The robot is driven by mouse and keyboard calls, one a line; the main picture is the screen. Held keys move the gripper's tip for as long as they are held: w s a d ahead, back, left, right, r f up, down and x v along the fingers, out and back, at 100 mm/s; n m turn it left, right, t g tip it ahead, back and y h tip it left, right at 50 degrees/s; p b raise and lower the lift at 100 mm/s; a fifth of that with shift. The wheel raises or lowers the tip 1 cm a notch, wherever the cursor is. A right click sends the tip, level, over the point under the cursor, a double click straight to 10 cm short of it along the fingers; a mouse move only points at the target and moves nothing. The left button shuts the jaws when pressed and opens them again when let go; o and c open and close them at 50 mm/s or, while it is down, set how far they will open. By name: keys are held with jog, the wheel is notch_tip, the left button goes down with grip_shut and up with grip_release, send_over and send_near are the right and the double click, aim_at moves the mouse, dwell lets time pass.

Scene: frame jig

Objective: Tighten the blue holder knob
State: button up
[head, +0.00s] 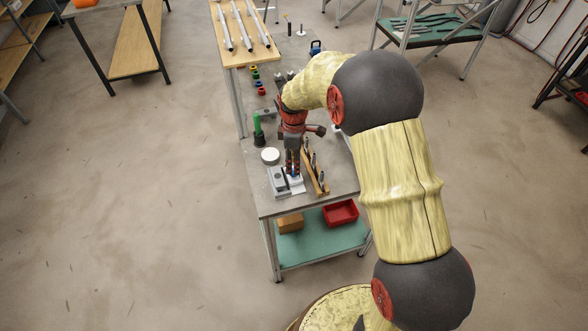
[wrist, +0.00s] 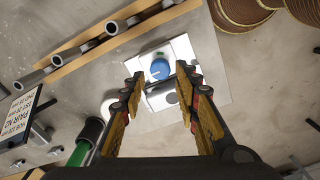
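The blue holder knob (wrist: 160,69) is a round dial with a pale line across its face. The fingers look nearer the camera than the knob, and I see no contact. In the head view my gripper (head: 293,163) points down over the near part of the bench, and the knob is too small to make out clearly.
A wooden rack with metal cylinders (head: 315,168) stands close on the right of my gripper. A green-handled tool in a dark cup (head: 258,133), a white round disc (head: 270,156) and a grey block (head: 277,182) stand to the left.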

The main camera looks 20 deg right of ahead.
jog(key=shift+f, duration=1.75)
jog(key=shift+c, duration=0.5)
grip_shut()
